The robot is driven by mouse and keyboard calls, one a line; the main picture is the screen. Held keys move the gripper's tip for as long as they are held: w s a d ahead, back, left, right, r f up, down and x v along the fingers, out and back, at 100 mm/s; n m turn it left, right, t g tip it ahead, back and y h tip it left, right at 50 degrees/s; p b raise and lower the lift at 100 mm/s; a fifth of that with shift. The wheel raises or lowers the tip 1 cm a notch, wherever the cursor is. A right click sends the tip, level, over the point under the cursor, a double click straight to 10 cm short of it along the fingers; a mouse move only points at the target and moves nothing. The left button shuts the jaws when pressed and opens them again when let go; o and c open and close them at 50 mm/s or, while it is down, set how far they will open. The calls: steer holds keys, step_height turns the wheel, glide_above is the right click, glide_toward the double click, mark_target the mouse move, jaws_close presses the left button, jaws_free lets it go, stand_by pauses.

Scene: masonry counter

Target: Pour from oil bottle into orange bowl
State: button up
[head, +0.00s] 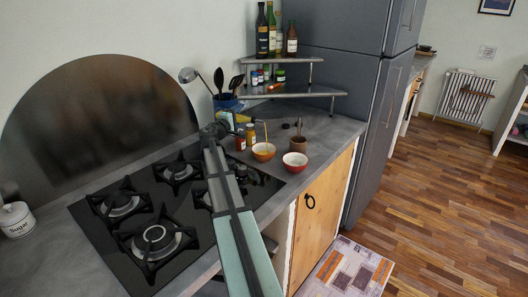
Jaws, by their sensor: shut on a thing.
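The orange bowl (263,153) stands on the counter right of the hob. My gripper (217,129) is small and dark at the far end of my arm, left of the bowl and above the counter. It is shut on what appears to be the oil bottle (241,119), a yellowish shape lying tilted with its narrow end toward the bowl. A thin yellow line runs from near that end down to the orange bowl. The fingers and their contact with the bottle are too small to make out. The bowl's contents are unclear.
A red bowl (295,162) stands close right of the orange one, with a brown mortar (298,144) behind. Small red and yellow jars stand left of the bowls. A blue utensil holder (228,103) and a corner shelf (300,95) with bottles stand behind. The gas hob (110,238) lies left.

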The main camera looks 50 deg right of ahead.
steer(key=shift+s+r+n, duration=0.1)
steer(key=shift+r+n, duration=0.4)
steer(key=shift+n, duration=0.4)
steer(key=shift+s+f+n, duration=0.15)
steer(key=shift+f+n, duration=0.1)
steer(key=shift+n, duration=0.75)
steer(key=shift+s+d+n, duration=0.1)
steer(key=shift+s+n, duration=0.25)
steer(key=shift+n, duration=0.45)
steer(key=shift+s+d+r+n+t, duration=0.15)
steer(key=shift+s+r+n, duration=0.35)
steer(key=shift+r+n, duration=0.3)
steer(key=shift+s+r+n+t, duration=0.15)
steer(key=shift+s+r+n, duration=0.45)
steer(key=shift+n, duration=0.3)
steer(key=shift+s+r+n, duration=0.25)
steer(key=shift+r+n, duration=0.55)
steer(key=n, duration=0.1)
steer(key=r+n, duration=0.1)
steer(key=n, duration=0.1)
steer(key=shift+s+d+n+y+b, duration=0.1)
steer(key=shift+n+y+b, duration=0.2)
steer(key=shift+b, duration=0.1)
steer(key=shift+s+f+n, duration=0.2)
steer(key=shift+f+n, duration=0.05)
steer(key=shift+n, duration=0.65)
steer(key=shift+s+f+n, duration=0.15)
steer(key=shift+f+n, duration=0.05)
steer(key=shift+n, duration=0.7)
